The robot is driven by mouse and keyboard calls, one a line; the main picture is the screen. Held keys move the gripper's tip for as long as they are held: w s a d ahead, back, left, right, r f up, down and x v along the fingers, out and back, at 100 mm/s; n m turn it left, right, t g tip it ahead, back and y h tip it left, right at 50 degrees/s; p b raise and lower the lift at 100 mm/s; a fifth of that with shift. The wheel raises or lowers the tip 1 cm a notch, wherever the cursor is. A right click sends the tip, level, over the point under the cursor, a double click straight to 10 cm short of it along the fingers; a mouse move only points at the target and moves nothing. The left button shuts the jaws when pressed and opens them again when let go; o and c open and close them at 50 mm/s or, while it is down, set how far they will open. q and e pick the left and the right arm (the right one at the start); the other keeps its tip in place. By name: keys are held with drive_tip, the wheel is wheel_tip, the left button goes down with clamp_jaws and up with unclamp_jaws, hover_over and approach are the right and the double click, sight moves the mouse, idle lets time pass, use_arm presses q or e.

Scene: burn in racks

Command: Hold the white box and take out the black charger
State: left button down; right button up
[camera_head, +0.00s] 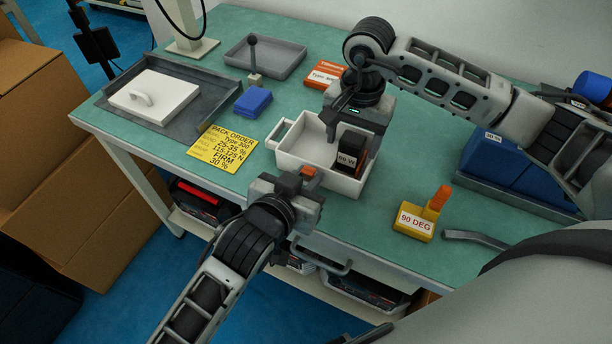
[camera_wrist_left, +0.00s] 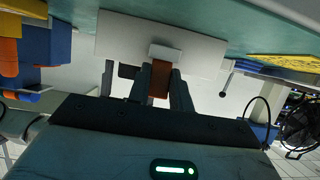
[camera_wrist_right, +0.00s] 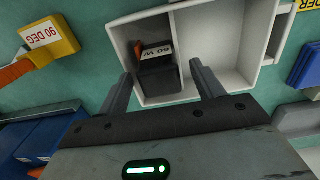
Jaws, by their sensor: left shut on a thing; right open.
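The white box (camera_head: 296,157) stands on the green table, with a divider inside. The black charger (camera_head: 351,148), labelled 60 W, sits in its right compartment; it also shows in the right wrist view (camera_wrist_right: 158,77), with an orange part beside it. My left gripper (camera_head: 304,178) is shut at the box's near side; the left wrist view shows its fingers (camera_wrist_left: 161,80) at a white tab on the wall, with an orange-brown piece between them. My right gripper (camera_wrist_right: 160,82) is open above the box, its fingers on either side of the charger and apart from it in the picture.
A yellow 90 DEG block (camera_head: 414,222) stands right of the box. A yellow order card (camera_head: 226,148), a blue block (camera_head: 253,102) and a dark tray (camera_head: 205,112) with a white lid (camera_head: 153,97) lie left. Blue bins (camera_head: 510,172) stand right.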

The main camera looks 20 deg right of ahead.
use_arm(q)
drive_tip(key=c, duration=1.2)
unclamp_jaws()
use_arm(e)
wheel_tip(320, 180, up, 12)
use_arm(q)
drive_tip(key=v, duration=1.2)
drive_tip(key=shift+s+f, duration=0.1)
drive_tip(key=shift+s, duration=0.05)
use_arm(e)
drive_tip(key=shift+s+f, duration=0.1)
